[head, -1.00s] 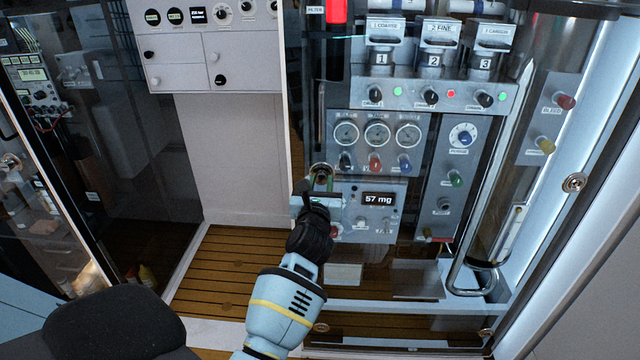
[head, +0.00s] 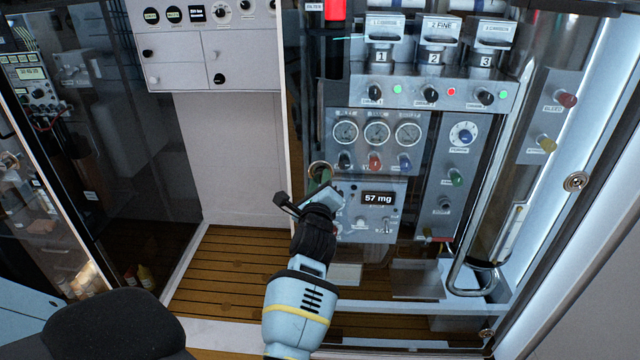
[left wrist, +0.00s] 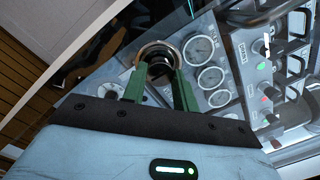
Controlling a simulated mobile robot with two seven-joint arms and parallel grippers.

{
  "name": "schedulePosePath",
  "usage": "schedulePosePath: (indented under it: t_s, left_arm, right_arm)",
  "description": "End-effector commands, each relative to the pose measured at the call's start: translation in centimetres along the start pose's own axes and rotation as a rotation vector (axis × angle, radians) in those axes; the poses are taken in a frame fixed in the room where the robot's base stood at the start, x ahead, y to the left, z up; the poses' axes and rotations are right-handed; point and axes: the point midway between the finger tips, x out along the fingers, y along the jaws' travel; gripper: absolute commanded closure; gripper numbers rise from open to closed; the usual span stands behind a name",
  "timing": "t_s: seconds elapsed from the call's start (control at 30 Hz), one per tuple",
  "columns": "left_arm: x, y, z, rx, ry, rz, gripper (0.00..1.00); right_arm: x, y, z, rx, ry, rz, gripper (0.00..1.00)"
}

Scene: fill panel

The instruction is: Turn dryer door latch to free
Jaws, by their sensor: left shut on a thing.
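The door latch is a round metal ring with a dark centre (left wrist: 152,50), set in the glass door in front of the instrument panel. In the head view its ring (head: 320,167) shows just above my left gripper (head: 319,178). The left gripper's two green fingers (left wrist: 158,78) reach to the latch, one on each side, and are shut on its inner part. The gripper body is tilted, and it hides the lower part of the latch in the head view. How far the latch is turned cannot be told. My right gripper is out of view.
Behind the glass are gauges (head: 376,132), a display reading 57 mg (head: 378,198) and several knobs. A bright door frame (head: 583,150) stands at the right. A white cabinet (head: 228,130) and a slatted wooden floor (head: 225,270) lie left.

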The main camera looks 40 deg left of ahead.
Motion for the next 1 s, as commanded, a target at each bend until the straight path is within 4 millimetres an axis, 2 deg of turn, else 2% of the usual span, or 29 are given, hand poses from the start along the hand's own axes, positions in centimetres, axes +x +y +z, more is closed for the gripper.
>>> schedulePosePath:
  t_s: [0.6,0.63,0.77,1.0]
  left_arm:
    - [0.01,-0.03,0.02,-0.041,-0.002,0.001,0.94]
    - [0.01,-0.03,0.02,-0.041,-0.002,0.001,0.67]
    - [0.01,-0.03,0.02,-0.04,-0.002,0.001,0.5]
    - [0.01,-0.01,0.01,-0.038,-0.002,0.002,0.49]
  right_arm:
    - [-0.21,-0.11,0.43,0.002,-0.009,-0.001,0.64]
    - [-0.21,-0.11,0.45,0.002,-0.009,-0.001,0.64]
    - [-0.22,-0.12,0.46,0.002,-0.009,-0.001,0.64]
    - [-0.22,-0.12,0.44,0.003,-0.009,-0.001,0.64]
